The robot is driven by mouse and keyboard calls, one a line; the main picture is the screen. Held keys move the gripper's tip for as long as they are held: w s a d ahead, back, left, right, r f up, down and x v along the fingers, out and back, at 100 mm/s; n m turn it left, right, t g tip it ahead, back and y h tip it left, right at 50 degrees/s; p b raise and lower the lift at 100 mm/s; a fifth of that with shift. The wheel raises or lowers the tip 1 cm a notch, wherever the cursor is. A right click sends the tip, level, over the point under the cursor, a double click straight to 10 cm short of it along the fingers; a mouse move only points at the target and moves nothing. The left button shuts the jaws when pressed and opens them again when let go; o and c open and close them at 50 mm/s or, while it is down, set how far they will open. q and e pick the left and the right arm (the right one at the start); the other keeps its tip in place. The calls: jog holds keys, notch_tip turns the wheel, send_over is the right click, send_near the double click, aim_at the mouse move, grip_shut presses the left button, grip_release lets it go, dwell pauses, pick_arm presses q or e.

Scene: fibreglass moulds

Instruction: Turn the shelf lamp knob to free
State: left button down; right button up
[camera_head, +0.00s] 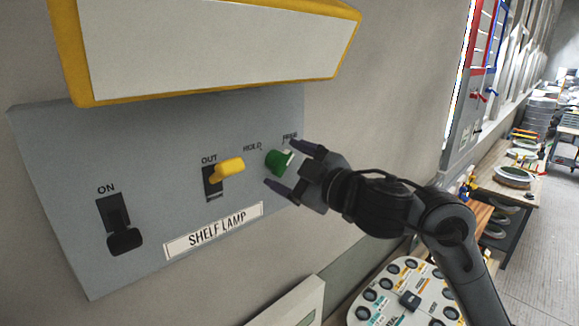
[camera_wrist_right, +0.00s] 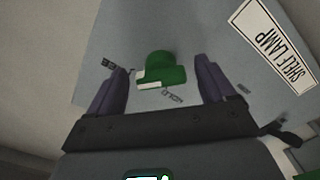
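The green shelf lamp knob (camera_head: 278,161) sits on the grey panel (camera_head: 60,180), below the HOLD and FREE labels. It also shows in the right wrist view (camera_wrist_right: 162,72), with a white mark on one side. My right gripper (camera_head: 284,168) is at the knob, with one dark finger above it and one below. In the right wrist view the two fingers (camera_wrist_right: 160,88) stand apart on either side of the knob, with a gap on both sides. Which label the knob points to is not clear. My left gripper is not in view.
A yellow lever (camera_head: 228,168) marked OUT sticks out left of the knob. A black switch (camera_head: 122,238) marked ON is farther left. A yellow-framed lamp housing (camera_head: 200,45) juts out above the panel. A white button panel (camera_head: 405,290) lies below my right arm.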

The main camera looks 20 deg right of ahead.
jog(key=shift+s, duration=0.1)
jog(key=shift+s+d, duration=0.2)
jog(key=shift+s, duration=0.3)
jog(key=b+v, duration=0.3)
jog(key=v, duration=0.6)
jog(key=shift+s, duration=0.3)
